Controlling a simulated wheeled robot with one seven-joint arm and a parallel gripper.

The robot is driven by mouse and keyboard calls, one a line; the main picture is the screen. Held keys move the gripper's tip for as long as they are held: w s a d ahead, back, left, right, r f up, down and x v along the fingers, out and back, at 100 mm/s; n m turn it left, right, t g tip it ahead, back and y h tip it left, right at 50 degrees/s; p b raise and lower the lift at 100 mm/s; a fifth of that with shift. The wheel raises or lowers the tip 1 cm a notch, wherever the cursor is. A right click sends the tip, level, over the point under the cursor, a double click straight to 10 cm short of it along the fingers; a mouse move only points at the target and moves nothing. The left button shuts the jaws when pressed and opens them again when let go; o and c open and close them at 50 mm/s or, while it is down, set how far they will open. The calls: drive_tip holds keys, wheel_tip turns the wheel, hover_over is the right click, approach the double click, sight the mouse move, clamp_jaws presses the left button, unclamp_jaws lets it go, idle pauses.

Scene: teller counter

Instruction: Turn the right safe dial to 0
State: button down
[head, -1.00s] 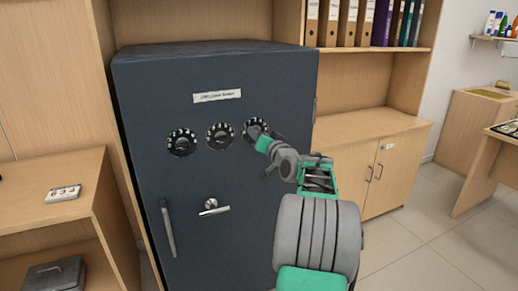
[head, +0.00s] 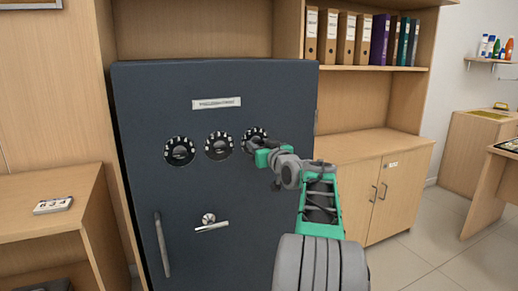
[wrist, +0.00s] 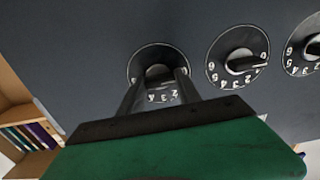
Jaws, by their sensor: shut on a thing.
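The right safe dial (head: 254,135) is the rightmost of three round black dials with white numbers on the dark safe door. My gripper (head: 258,146) is at this dial and covers its lower right part in the head view. In the wrist view the picture is turned over, so the right dial (wrist: 150,53) shows at the left. There my gripper (wrist: 160,76) has one finger on each side of the dial's knob and is shut on it. The digits 2, 3 and 4 show between the fingers. The dial's other digits and its pointer are hidden or unclear.
The middle dial (head: 219,146) and left dial (head: 179,151) are beside it, untouched. Below are a lever handle (head: 211,226) and a long vertical handle (head: 161,244). A wooden cabinet (head: 350,205) stands right of the safe.

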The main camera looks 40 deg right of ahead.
drive_tip(key=c, duration=0.8)
unclamp_jaws()
drive_tip(key=shift+c, duration=0.2)
drive_tip(key=shift+s, duration=0.1)
drive_tip(key=v, duration=0.7)
drive_tip(key=shift+s+a, duration=0.2)
drive_tip(key=shift+s, duration=0.1)
